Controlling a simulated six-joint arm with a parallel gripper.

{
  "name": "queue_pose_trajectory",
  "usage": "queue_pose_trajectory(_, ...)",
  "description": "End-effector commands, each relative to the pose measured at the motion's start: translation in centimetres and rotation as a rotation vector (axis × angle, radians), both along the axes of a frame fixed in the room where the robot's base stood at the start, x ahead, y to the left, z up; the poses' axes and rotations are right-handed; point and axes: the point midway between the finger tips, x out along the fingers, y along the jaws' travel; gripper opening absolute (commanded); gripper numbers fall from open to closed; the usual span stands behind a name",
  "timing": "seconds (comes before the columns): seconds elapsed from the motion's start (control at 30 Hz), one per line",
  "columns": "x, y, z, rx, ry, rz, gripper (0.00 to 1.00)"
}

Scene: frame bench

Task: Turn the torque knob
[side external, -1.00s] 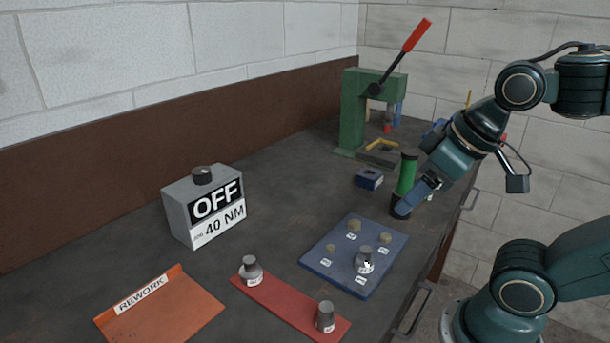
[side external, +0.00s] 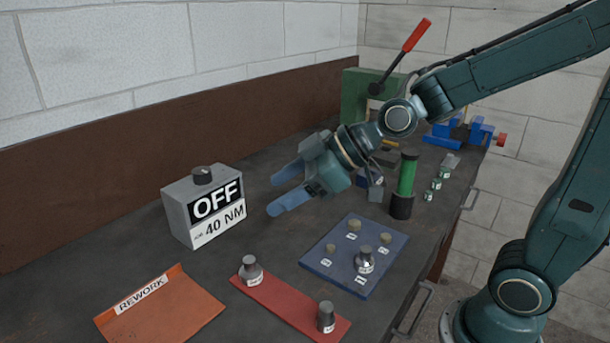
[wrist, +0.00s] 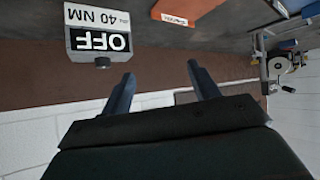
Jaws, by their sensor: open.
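The torque knob (side external: 202,174) is a dark round knob on top of a grey box (side external: 177,214) at the left of the bench. The box front reads OFF and 40 NM. My gripper (side external: 272,192) is open and empty, to the right of the box and apart from it, with its blue fingers pointing left towards it. In the wrist view the box (wrist: 70,42) appears upside down at the upper left, with the knob (wrist: 103,63) at its lower edge. There my open fingers (wrist: 162,80) are to the right of the knob, with nothing between them.
An orange REWORK tray (side external: 190,308) and a red strip (side external: 283,304) with two grey pieces lie in front. A blue board (side external: 318,258) with several small parts is at the right. A green cylinder (side external: 407,177) and a green press (side external: 354,97) stand behind. Bench around the box is clear.

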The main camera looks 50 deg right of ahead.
Motion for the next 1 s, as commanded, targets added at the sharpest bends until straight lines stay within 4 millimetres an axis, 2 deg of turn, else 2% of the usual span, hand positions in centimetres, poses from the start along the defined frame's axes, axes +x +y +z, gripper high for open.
queue_pose_trajectory(0.2, 4.0, 2.0, -0.6, 0.098, -0.134, 0.064, 0.61)
queue_pose_trajectory(0.47, 8.3, 2.4, -1.0, 0.218, -0.298, 0.041, 0.61)
queue_pose_trajectory(0.67, 11.3, 1.2, -2.1, 0.294, -0.407, -0.049, 0.61)
queue_pose_trajectory(0.8, 13.3, -0.6, -3.3, 0.33, -0.468, -0.148, 0.61)
queue_pose_trajectory(1.0, 15.2, -3.5, -5.6, 0.348, -0.52, -0.3, 0.61)
